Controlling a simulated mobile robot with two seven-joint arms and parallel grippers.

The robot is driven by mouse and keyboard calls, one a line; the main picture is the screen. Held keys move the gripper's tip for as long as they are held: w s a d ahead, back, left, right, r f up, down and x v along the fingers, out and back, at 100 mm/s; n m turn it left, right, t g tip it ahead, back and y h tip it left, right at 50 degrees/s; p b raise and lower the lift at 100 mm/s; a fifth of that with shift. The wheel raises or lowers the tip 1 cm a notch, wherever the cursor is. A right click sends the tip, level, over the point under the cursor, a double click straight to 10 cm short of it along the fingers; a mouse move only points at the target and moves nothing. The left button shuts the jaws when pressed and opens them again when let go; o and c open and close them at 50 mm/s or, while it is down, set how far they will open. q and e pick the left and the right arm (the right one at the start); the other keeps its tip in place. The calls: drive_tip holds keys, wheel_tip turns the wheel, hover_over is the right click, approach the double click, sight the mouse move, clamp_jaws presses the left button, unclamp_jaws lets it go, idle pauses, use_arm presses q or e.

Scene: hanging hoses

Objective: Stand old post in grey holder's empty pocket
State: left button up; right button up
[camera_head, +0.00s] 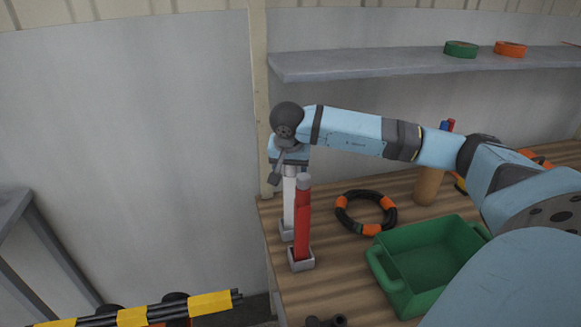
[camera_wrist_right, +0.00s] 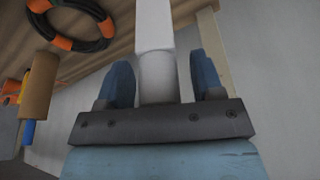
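A pale post (camera_head: 289,200) stands upright, its foot in the rear grey pocket (camera_head: 286,233) at the bench's left edge. A red post (camera_head: 302,225) with a grey top stands in front of it in the front grey pocket (camera_head: 301,262). I cannot tell for certain which one is the old post. My right gripper (camera_head: 289,168) is at the top of the pale post. In the right wrist view, the blue fingers of my right gripper (camera_wrist_right: 162,80) stand on both sides of the pale post (camera_wrist_right: 155,40), with a clear gap on the right. My left gripper is not in view.
A black and orange ring (camera_head: 365,212) and a green bin (camera_head: 425,260) lie on the wooden bench right of the posts. A brown cylinder (camera_head: 427,187) stands behind the bin. A grey shelf (camera_head: 370,63) carries tape rolls above. Yellow-banded black bars (camera_head: 135,315) show at lower left.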

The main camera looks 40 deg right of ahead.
drive_tip(key=shift+r, duration=0.1)
drive_tip(key=v, duration=1.2)
drive_tip(key=shift+s+a+f, duration=0.1)
drive_tip(key=shift+s+f, duration=0.05)
drive_tip(key=shift+f, duration=0.05)
